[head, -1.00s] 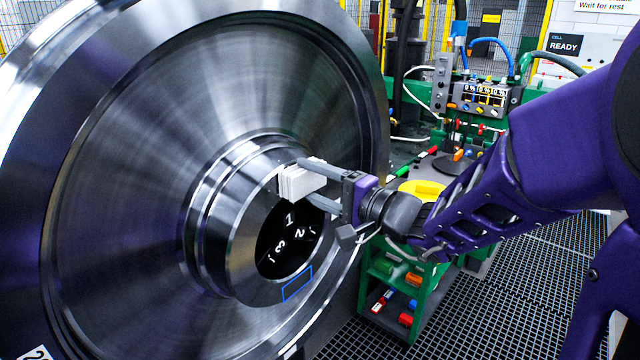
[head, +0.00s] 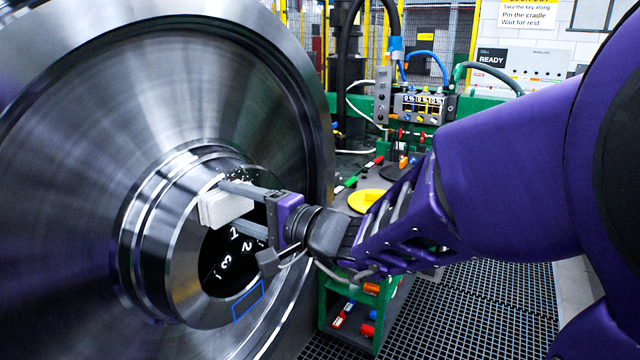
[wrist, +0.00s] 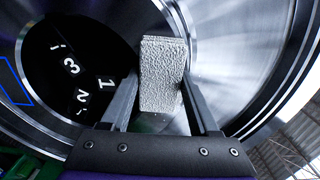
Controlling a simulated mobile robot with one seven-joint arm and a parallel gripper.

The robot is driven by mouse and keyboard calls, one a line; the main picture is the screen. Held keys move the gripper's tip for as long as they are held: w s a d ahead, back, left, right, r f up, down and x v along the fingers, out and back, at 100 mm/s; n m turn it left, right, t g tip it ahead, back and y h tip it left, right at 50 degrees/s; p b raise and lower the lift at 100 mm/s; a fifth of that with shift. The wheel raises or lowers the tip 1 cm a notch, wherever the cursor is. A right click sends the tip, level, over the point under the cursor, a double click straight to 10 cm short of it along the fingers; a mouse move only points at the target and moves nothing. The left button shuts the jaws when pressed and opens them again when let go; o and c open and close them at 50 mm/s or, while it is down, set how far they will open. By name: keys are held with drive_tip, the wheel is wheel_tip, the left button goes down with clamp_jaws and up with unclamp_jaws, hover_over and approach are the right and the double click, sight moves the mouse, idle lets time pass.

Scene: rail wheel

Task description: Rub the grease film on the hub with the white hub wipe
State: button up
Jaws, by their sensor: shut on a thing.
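The white hub wipe (head: 226,206) is a pale, layered block between the fingers of my gripper (head: 245,197). My gripper is shut on it and holds it at the upper rim of the hub (head: 185,235). In the wrist view the wipe (wrist: 161,75) stands upright between the dark fingers, in front of the bright hub face. I cannot tell whether it touches the metal. The grease film is not clear; small pale specks show on the hub just above the wipe. The dark bore (head: 225,262) with white numerals and a blue rectangle outline (head: 248,301) lie below the gripper.
The large steel rail wheel (head: 75,130) fills the left side. Behind my arm is a green bench with a control box (head: 423,106), a yellow disc (head: 366,201) and hoses. A green shelf cart (head: 350,335) stands below. Dark grating floor is free at the lower right.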

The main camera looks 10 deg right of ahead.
drive_tip(key=shift+s+a+r+n, duration=0.3)
drive_tip(key=shift+s+r, duration=0.15)
drive_tip(key=shift+r, duration=0.2)
drive_tip(key=shift+w+d+b, duration=0.45)
drive_tip(key=shift+w+d, duration=0.45)
drive_tip(key=shift+w, duration=0.25)
drive_tip(key=shift+w+d+b, duration=0.4)
drive_tip(key=shift+w+d, duration=0.45)
drive_tip(key=shift+w, duration=0.3)
drive_tip(key=shift+w+d+b, duration=0.45)
drive_tip(key=shift+w+d, duration=0.45)
drive_tip(key=shift+w, duration=0.25)
approach(250, 178)
drive_tip(key=shift+b, duration=0.4)
drive_tip(key=shift+v, duration=1.5)
drive_tip(key=shift+w, duration=0.1)
